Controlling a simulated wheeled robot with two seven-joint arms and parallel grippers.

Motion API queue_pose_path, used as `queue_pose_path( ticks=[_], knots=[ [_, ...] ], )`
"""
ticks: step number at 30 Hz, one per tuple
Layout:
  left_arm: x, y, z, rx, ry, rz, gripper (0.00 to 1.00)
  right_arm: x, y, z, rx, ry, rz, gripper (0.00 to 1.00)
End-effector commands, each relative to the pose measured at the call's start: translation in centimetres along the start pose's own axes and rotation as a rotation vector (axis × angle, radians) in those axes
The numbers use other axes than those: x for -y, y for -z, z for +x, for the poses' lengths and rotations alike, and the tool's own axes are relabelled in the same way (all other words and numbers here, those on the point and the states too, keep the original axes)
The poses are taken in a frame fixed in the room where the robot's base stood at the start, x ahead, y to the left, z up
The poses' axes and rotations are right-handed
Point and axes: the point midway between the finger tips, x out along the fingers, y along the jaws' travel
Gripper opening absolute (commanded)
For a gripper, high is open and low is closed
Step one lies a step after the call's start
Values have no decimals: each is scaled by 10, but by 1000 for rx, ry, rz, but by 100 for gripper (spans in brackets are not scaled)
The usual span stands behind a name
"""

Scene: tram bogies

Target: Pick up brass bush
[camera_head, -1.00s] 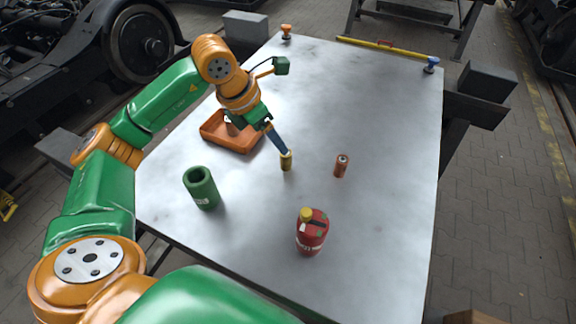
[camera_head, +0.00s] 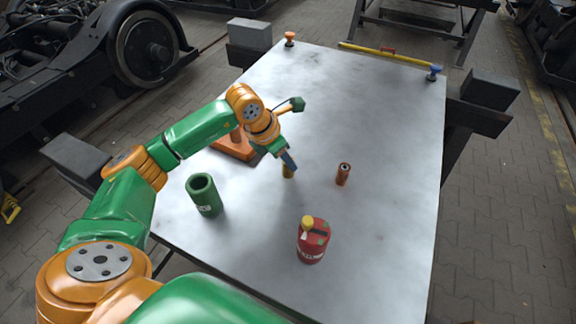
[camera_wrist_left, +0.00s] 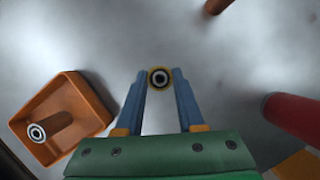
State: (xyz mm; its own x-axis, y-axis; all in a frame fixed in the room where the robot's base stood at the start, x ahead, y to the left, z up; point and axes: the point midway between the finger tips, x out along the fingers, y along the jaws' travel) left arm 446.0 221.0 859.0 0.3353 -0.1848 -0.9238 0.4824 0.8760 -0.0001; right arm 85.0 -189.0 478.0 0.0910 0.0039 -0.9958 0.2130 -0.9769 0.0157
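The brass bush (camera_head: 288,172) is a small yellow cylinder standing upright on the pale metal table top, near the middle. Its upper part is hidden by my left gripper (camera_head: 287,160) in the head view. In the left wrist view the brass bush (camera_wrist_left: 160,78) shows from above as a yellow ring with a dark centre. It lies between the blue fingertips of my left gripper (camera_wrist_left: 160,82), one on each side. The fingers are apart, with at most a very thin gap to the bush. My right gripper is not in view.
An orange tray (camera_wrist_left: 24,128) holding a brown tube (camera_wrist_left: 58,126) lies left of the bush. A green cylinder (camera_head: 204,196) stands front left, a red canister (camera_head: 312,242) front right, and a copper-coloured cylinder (camera_head: 343,175) to the right. The far table (camera_head: 350,85) is mostly clear.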

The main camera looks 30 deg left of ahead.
Motion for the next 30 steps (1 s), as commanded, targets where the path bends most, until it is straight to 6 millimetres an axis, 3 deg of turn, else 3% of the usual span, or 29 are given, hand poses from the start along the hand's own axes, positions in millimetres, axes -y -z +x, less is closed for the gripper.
queue_pose_path(
  ticks=[11,15,18,23,30],
  knots=[
    [0,-1,-2,1,0,0,0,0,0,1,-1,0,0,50],
    [0,-6,-13,4,-2,1,0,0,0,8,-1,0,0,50],
    [1,-10,-35,6,-3,3,0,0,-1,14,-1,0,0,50],
    [14,5,-88,6,-7,3,0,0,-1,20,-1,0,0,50],
    [39,51,-144,3,-8,0,0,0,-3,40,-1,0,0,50]
  ],
)
